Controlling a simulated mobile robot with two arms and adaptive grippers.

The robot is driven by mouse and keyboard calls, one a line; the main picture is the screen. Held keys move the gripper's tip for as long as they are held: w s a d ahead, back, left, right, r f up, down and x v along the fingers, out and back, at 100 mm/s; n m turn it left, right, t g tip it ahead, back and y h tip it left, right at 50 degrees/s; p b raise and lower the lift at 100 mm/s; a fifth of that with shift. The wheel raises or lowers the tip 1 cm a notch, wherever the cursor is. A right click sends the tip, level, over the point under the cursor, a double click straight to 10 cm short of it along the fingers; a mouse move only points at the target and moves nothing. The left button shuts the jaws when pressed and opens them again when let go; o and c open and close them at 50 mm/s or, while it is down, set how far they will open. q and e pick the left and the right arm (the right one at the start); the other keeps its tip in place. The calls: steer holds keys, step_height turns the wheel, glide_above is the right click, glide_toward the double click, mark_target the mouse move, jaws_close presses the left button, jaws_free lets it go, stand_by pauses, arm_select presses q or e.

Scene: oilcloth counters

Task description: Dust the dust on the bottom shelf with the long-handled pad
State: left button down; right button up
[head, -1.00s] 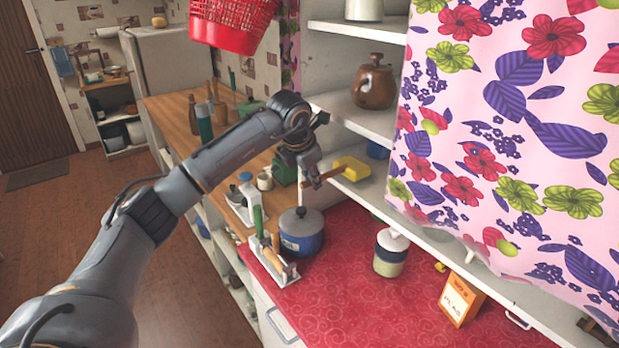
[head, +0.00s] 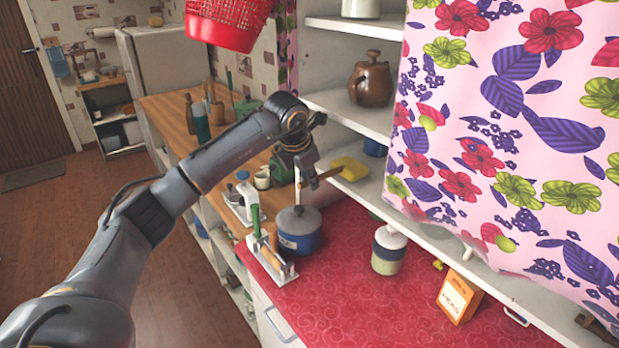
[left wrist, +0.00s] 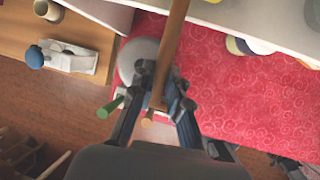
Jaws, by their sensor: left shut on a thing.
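The long-handled pad has a yellow head (head: 350,169) and a brown wooden handle, which shows best in the left wrist view (left wrist: 174,40). My left gripper (head: 308,178) is shut on the handle. In the left wrist view, the fingers (left wrist: 160,88) close around the handle, and its upper end runs out of the picture. In the head view, the yellow head is at the left end of the white bottom shelf (head: 368,193); I cannot tell whether it touches the board. No dust can be made out. My right gripper is not in view.
A floral curtain (head: 510,130) hides most of the shelves. A brown jug (head: 371,80) stands on the shelf above. Below, the red counter (head: 350,290) holds a blue pot (head: 298,232), a lidded jar (head: 389,252) and an orange box (head: 460,297). A red basket (head: 228,25) hangs above.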

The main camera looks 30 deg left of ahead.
arm_select(q)
steer(key=shift+f, duration=0.1)
steer(key=shift+s+d+b, duration=0.5)
steer(key=shift+s+d, duration=0.65)
steer(key=shift+d, duration=1.6)
steer(key=shift+w+a, duration=0.35)
steer(key=shift+a, duration=0.55)
steer(key=shift+w+a, duration=0.4)
steer(key=shift+a, duration=0.55)
steer(key=shift+w+a, duration=0.35)
steer(key=shift+a, duration=0.55)
steer(key=s+d+b, duration=0.1)
steer(key=s+d, duration=0.1)
steer(key=d, duration=0.3)
steer(key=shift+d, duration=0.3)
steer(key=shift+s, duration=0.1)
